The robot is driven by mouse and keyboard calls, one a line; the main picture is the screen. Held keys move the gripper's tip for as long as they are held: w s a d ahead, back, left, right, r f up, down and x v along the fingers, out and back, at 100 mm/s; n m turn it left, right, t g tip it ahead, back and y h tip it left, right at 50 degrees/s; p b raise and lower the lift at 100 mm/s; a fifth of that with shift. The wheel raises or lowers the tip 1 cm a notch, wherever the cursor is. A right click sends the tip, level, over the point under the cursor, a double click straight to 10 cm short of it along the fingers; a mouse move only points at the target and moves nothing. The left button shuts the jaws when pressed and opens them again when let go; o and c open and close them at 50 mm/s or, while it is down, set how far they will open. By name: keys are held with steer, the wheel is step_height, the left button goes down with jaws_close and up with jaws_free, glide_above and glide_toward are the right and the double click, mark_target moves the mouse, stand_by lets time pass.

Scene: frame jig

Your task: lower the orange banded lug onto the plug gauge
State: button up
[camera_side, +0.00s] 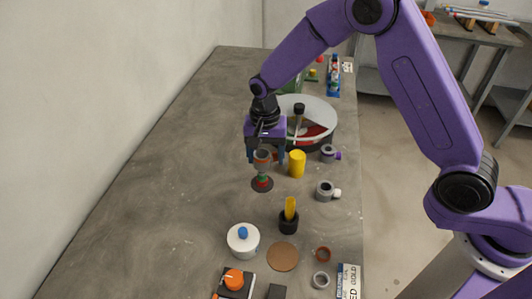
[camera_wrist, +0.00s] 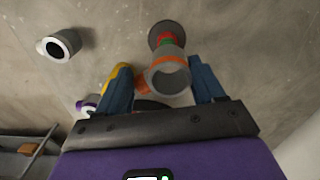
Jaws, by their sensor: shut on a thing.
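The orange banded lug (camera_side: 262,158) is a short grey ring with an orange band and side boss. My gripper (camera_side: 266,157) is shut on it, one finger on each side. In the wrist view the lug (camera_wrist: 168,78) sits between the blue fingers, its open bore showing. The plug gauge (camera_side: 262,183), a dark round base with a red and green post, stands on the bench right under the lug in the side view. In the wrist view the gauge (camera_wrist: 166,32) shows just beyond the lug, whose rim hides part of the post. I cannot tell whether the post's tip is inside the bore.
A yellow cylinder (camera_side: 297,164) stands close right of my gripper. A purple-ended lug (camera_side: 328,153) and a white-ended lug (camera_side: 325,191) lie further right. A round tray (camera_side: 322,106) is behind. A white pot (camera_side: 243,239) and a black holder (camera_side: 289,224) stand in front. The bench's left is clear.

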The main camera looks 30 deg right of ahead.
steer(key=shift+f, duration=2.95)
steer(key=shift+f, duration=0.1)
steer(key=shift+c, duration=0.6)
steer(key=shift+f, duration=0.2)
steer(key=shift+f, duration=0.25)
steer(key=o, duration=1.2)
steer(key=shift+o, duration=0.5)
